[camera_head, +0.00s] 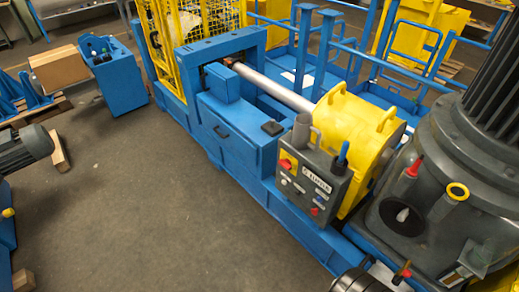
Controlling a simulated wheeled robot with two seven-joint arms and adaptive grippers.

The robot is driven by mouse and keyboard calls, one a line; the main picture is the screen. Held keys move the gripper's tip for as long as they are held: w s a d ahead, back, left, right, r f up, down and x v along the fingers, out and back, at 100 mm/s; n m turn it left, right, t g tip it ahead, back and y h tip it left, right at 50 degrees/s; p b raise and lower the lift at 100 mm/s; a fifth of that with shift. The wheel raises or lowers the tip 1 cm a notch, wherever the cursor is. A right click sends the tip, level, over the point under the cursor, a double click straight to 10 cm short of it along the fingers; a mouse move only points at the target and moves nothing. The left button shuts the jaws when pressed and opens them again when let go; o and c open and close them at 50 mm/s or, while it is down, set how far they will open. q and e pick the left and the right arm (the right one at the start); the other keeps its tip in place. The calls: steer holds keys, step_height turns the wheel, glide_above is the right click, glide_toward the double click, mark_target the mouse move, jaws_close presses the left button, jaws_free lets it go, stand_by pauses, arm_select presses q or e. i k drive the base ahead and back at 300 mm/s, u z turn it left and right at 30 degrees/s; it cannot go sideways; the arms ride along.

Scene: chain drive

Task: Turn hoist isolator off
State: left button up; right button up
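A grey control box (308,190) is fixed to the front of the blue machine frame, right of centre. A red rotary switch on a yellow plate (287,164) sits at its upper left and looks like the isolator. I cannot read clearly which way its handle points. A white label (316,180) lies right of the switch, too small to read surely. A blue-handled item (341,157) stands at the box's upper right, and small red and blue controls (318,205) sit low on its face. Neither of my grippers shows in this view.
A yellow guard (353,130) stands behind the box, and a large grey motor housing (440,190) is at right. A blue frame (235,140) runs to the upper left. A blue cabinet (118,78) and cardboard box (59,68) stand farther back. The floor (150,215) in front is clear.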

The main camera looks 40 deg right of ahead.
mark_target(287, 163)
steer(key=i, duration=2.85)
steer(key=z, duration=2.3)
